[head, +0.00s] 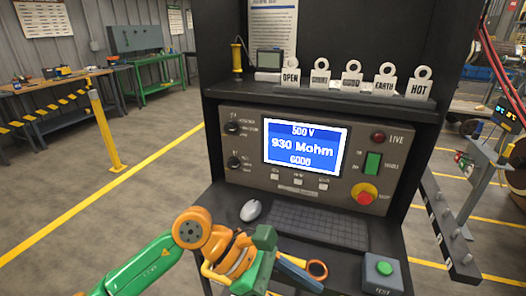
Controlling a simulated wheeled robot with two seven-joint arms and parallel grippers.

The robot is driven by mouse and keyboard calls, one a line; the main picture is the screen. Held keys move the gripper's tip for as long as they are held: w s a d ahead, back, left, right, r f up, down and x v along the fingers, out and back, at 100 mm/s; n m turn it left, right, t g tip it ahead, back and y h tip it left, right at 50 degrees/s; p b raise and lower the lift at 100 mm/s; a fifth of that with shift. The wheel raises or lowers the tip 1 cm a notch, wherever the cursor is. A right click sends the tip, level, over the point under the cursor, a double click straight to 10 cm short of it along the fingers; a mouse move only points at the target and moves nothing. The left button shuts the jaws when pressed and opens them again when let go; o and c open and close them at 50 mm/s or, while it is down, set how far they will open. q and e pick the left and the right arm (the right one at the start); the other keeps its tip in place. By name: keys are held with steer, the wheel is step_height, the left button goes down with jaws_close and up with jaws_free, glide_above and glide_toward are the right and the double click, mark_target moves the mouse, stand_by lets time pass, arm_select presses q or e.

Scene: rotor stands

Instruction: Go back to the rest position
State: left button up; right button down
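My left arm, green and orange, comes in from the bottom left. Its wrist and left gripper (262,262) are low in the picture, in front of the keyboard shelf. The fingertips are not clear, so I cannot tell whether this gripper is open or shut. A blue and dark piece with an orange ring (317,269) shows just right of the gripper; I cannot tell whether it is held or lies on the shelf. My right gripper is not in view.
A black test console (213,150) stands ahead, its screen (304,147) reading 500 V, 930 Mohm. A mouse (251,210), a keyboard (318,226) and a green TEST button (384,268) are on its shelf. Tags (418,86) stand above.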

arm_select(q)
steer(key=d+r+n+h, duration=0.4)
steer(key=r+n+h, duration=0.2)
steer(key=r+h, duration=0.35)
steer(key=w+a+r+n+t+y, duration=0.2)
steer(key=w+a+n+t, duration=0.35)
steer(key=n+t, duration=0.65)
steer(key=w+a+r+n+t+y, duration=0.2)
steer(key=w+a+n+t, duration=0.35)
steer(key=n+t, duration=0.6)
steer(key=a+f+n+g+y, duration=0.3)
steer(key=a+f+n+y, duration=0.45)
steer(key=f+n, duration=0.25)
steer(key=a+f+n+g+y, duration=0.3)
steer(key=a+f+n+y, duration=0.3)
steer(key=f+n+y, duration=0.3)
steer(key=s+a+f+n+g, duration=0.3)
steer(key=s+f+n+g, duration=0.6)
steer(key=s+f, duration=1.05)
steer(key=s+f+m+g, duration=0.3)
steer(key=f+g, duration=0.1)
steer(key=f, duration=1.1)
steer(key=s+a+f, duration=0.2)
steer(key=s+f, duration=0.7)
steer(key=s, duration=0.3)
steer(key=shift+g, duration=0.35)
